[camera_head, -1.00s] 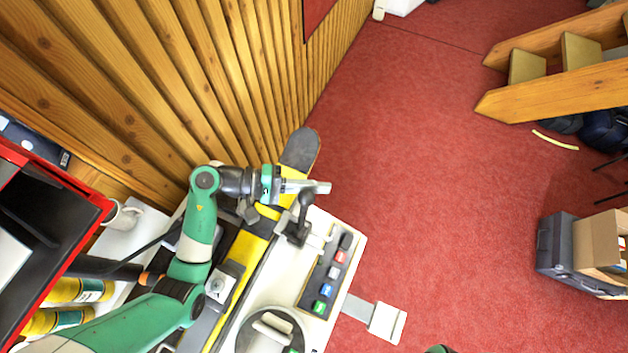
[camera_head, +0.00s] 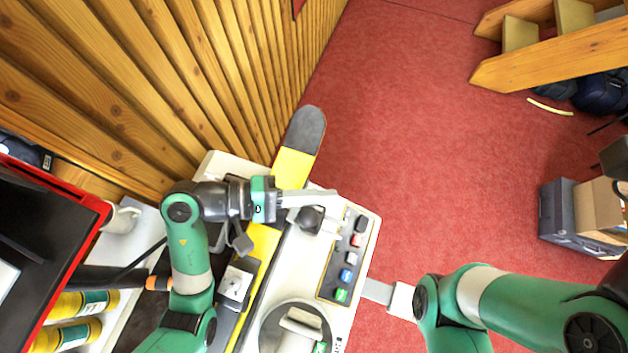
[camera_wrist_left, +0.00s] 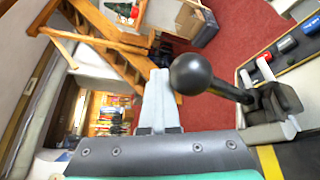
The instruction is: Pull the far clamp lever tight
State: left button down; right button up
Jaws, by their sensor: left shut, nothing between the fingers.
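The far clamp lever (camera_head: 311,219) is black and sits on the bench machine (camera_head: 283,268), beside the yellow board. In the left wrist view its round black knob (camera_wrist_left: 190,72) stands large and close, with a shaft running right to the clamp base (camera_wrist_left: 272,103). My left gripper (camera_head: 334,199) is shut and empty; in the head view its fingers lie just above the lever. In the left wrist view the fingertips (camera_wrist_left: 158,75) are just left of the knob; whether they touch it I cannot tell.
A yellow board with a dark tip (camera_head: 305,130) lies along the bench near the wooden wall (camera_head: 160,90). A button panel (camera_head: 348,260) is right of the lever. A dial (camera_head: 272,335) sits nearer.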

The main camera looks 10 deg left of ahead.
pick_arm(q)
jog(key=shift+s+d, duration=0.1)
jog(key=shift+s, duration=0.1)
dwell(0.5)
jog(key=b+v, duration=0.1)
jog(key=v, duration=1)
jog(key=shift+a, duration=0.4)
jog(key=shift+w+r, duration=0.15)
